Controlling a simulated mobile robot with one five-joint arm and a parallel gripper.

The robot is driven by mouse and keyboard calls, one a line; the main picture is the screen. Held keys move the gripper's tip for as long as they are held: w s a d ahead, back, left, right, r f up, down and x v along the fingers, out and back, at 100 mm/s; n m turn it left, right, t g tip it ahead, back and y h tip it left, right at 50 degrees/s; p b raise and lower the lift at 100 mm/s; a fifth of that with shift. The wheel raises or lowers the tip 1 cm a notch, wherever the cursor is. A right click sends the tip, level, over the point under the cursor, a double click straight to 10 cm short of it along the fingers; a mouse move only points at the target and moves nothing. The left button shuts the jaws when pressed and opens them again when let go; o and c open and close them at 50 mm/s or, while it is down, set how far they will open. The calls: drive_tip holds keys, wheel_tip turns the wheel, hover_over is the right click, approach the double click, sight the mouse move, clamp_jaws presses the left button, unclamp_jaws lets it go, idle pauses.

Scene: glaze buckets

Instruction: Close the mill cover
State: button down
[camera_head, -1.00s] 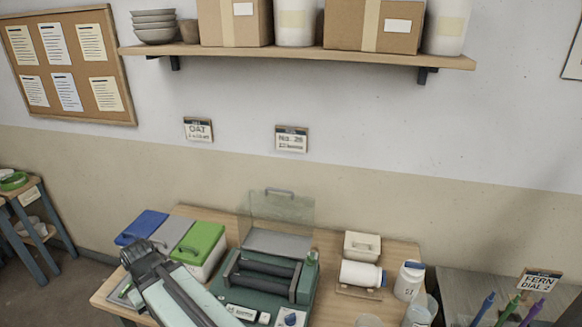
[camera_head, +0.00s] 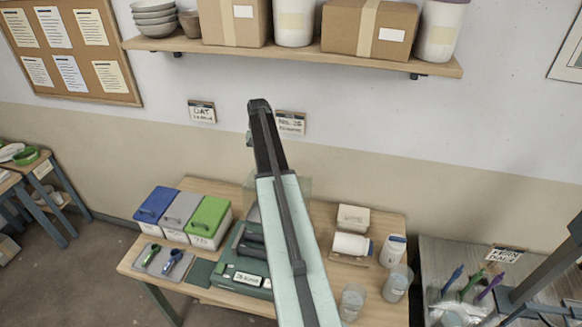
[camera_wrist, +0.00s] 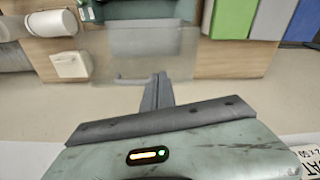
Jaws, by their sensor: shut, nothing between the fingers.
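The mill (camera_head: 243,272) is a green machine with dark rollers on the wooden table, its right part hidden behind my arm. Its clear cover (camera_head: 305,187) stands raised at the back, mostly hidden by my arm. In the wrist view, which is upside down, the cover (camera_wrist: 120,50) shows as a see-through panel with a handle (camera_wrist: 132,82) along its free edge. My gripper (camera_head: 259,103) is shut and empty, raised in front of the wall. In the wrist view its fingertips (camera_wrist: 159,76) overlap the cover's free edge, beside the handle; contact cannot be told.
Blue, grey and green lidded bins (camera_head: 209,217) stand left of the mill. A white jar (camera_head: 351,244), a small lidded box (camera_head: 353,217) and clear cups (camera_head: 397,283) are on the right. A loaded shelf (camera_head: 300,52) and wall signs (camera_head: 202,111) are above.

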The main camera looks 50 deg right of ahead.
drive_tip(key=s+d+m, duration=0.1)
drive_tip(key=s+d, duration=0.1)
drive_tip(key=d, duration=0.5)
drive_tip(key=s+d+m, duration=0.1)
drive_tip(key=s+d, duration=0.2)
drive_tip(key=d, duration=0.4)
wheel_tip(320, 180, down, 10)
drive_tip(key=f+b, duration=0.1)
drive_tip(key=b, duration=1)
drive_tip(key=a+r+p, duration=0.1)
drive_tip(key=s+a+r+p, duration=0.1)
drive_tip(key=a, duration=0.1)
drive_tip(key=shift+r, duration=0.15)
drive_tip(key=shift+w+d, duration=0.15)
